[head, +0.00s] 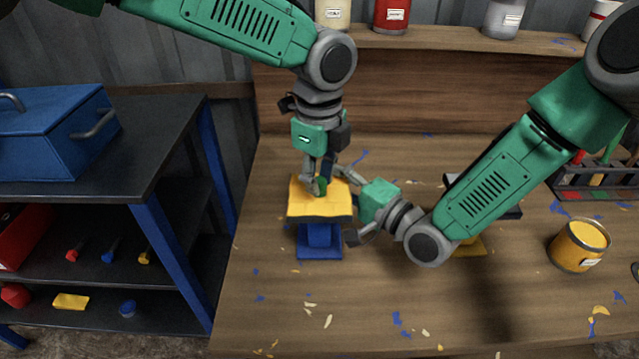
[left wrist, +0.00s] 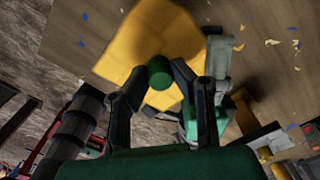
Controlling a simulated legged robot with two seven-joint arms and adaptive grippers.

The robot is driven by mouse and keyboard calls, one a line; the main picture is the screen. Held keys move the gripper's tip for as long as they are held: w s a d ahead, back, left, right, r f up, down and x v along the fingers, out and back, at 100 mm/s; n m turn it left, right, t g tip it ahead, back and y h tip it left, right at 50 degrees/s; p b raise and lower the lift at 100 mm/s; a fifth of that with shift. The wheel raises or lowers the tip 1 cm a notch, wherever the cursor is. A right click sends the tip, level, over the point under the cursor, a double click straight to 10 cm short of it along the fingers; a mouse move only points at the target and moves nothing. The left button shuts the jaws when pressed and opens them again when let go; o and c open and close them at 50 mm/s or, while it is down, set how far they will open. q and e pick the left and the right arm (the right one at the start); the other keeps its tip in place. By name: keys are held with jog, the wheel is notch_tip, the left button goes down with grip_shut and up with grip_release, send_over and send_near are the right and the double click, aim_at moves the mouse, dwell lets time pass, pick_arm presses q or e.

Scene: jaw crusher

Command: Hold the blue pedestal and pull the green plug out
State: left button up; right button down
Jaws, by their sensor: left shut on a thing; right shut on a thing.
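The blue pedestal (head: 319,240) stands upright on the workbench with a yellow top (head: 318,208). The green plug (head: 320,187) is at the yellow top; it also shows in the left wrist view (left wrist: 160,73) over the yellow surface (left wrist: 155,30). My left gripper (head: 318,183) points down from above, its fingers shut on either side of the plug. My right gripper (head: 342,178) reaches in from the right, shut at the right edge of the yellow top; its exact contact is partly hidden. Whether the plug is still seated cannot be told.
A yellow and dark object (head: 470,247) is partly hidden behind my right arm. A yellow can (head: 579,246) and a tool rack (head: 600,180) stand at the right. A blue toolbox (head: 57,125) sits on the shelf unit at the left. Front workbench has only scattered chips.

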aim_at(320, 179)
pick_arm(q)
notch_tip(320, 179, up, 9)
jog(key=shift+r, duration=0.1)
pick_arm(e)
jog(key=shift+s+f, duration=0.2)
jog(key=shift+f, duration=0.2)
jog(key=c, duration=1.4)
grip_release()
jog(key=shift+w+r, duration=0.1)
jog(key=shift+w, duration=0.05)
jog(key=shift+r, duration=0.1)
